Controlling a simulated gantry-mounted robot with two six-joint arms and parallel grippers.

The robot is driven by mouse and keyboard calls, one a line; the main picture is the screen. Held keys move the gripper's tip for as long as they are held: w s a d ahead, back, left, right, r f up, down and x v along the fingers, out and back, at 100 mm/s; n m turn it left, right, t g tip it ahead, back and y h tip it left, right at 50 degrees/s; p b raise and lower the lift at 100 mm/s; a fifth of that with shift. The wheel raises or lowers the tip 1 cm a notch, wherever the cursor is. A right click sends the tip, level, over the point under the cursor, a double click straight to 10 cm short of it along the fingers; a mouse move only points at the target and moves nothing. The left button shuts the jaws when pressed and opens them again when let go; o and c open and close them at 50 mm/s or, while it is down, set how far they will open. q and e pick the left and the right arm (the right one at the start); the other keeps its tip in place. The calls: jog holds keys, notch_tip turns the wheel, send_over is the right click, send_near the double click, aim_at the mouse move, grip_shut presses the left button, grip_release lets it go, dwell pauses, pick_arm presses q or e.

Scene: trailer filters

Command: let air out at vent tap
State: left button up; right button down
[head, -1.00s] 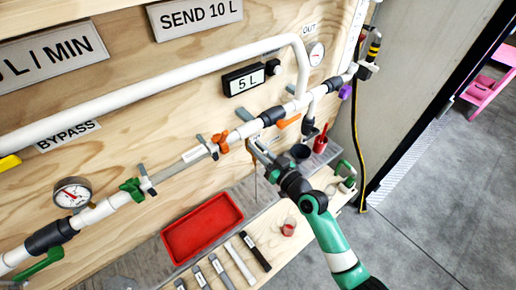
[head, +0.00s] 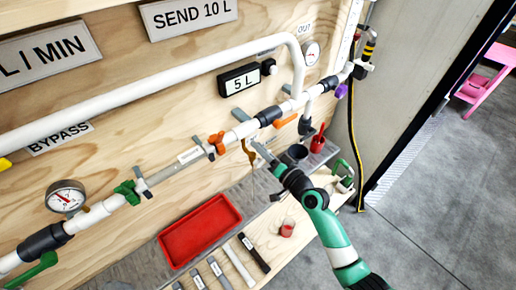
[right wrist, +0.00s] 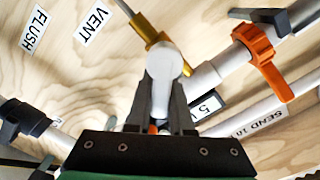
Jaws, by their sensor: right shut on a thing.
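The vent tap (head: 249,154) is a small brass fitting under the white pipe run, near an orange valve handle. In the right wrist view its brass body (right wrist: 157,40) shows just beyond my fingers. My right gripper (head: 258,148) is at the tap; in the right wrist view its dark fingers (right wrist: 164,80) are closed around a pale, round-ended handle (right wrist: 166,62) at the brass body. The fingers hide part of the handle. A VENT label (right wrist: 90,22) is on the board nearby. My left gripper is not in view.
White pipe runs along the plywood board with a pressure gauge (head: 66,196), a green valve (head: 128,192) and an orange valve (head: 217,142). A display (head: 239,80) reads 5 L. A red tray (head: 200,231) and a small red-filled cup (head: 287,227) are below.

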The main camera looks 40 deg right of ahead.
jog(key=shift+d+f+m, duration=0.15)
jog(key=shift+f+m, duration=0.25)
jog(key=shift+m, duration=1.05)
jog(key=shift+d+f+m, duration=0.2)
jog(key=shift+f+m, duration=0.25)
jog(key=shift+m, duration=0.95)
jog(key=shift+d+f+m, duration=0.15)
jog(key=shift+f+m, duration=0.25)
jog(key=shift+m, duration=1.05)
jog(key=shift+f, duration=0.1)
jog(key=c, duration=0.8)
grip_release()
jog(key=shift+s, duration=0.1)
jog(key=s, duration=1.1)
jog(key=shift+s+a+p, duration=0.25)
jog(key=shift+a+p, duration=0.15)
jog(key=shift+a, duration=0.05)
